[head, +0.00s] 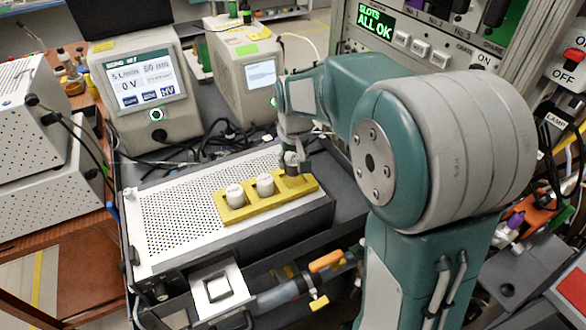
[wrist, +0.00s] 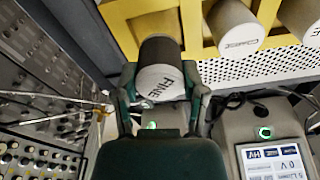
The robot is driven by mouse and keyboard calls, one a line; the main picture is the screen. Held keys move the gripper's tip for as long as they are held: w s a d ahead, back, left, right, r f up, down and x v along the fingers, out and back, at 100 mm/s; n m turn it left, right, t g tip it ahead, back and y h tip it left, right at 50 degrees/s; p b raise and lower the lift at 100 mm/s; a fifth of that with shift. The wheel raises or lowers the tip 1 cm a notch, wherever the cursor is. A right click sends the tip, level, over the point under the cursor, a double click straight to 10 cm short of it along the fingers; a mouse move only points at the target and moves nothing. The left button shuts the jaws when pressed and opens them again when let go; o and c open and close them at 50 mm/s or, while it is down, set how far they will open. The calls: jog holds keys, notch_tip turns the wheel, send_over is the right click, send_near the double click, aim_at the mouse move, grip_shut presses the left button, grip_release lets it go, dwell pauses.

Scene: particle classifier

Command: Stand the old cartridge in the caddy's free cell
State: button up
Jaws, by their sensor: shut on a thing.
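The yellow caddy (head: 258,208) lies on the perforated top of a low box. Two pale cartridges (head: 235,195) (head: 265,184) stand upright in its left and middle cells. My gripper (head: 293,162) is over the caddy's right end. In the wrist view my gripper (wrist: 160,98) is shut on a grey cartridge (wrist: 161,80) with a lettered pale end, seemingly "FINE". This cartridge points its far end at the yellow caddy (wrist: 125,12). Whether it is inside the right cell or just above it, I cannot tell. A neighbouring cartridge (wrist: 236,30) seems marked "COARSE".
Behind the caddy stand a unit (head: 145,85) with a lit screen reading 0 V and a second boxy instrument (head: 245,65). Black cables lie between them and the perforated box (head: 175,215). A rack with a green "SLOTS ALL OK" display (head: 377,17) stands behind my arm.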

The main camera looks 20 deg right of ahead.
aim_at(293, 170)
jog(key=shift+f, duration=1.6)
jog(key=o, duration=1.1)
jog(key=shift+f, duration=0.1)
jog(key=shift+o, duration=0.2)
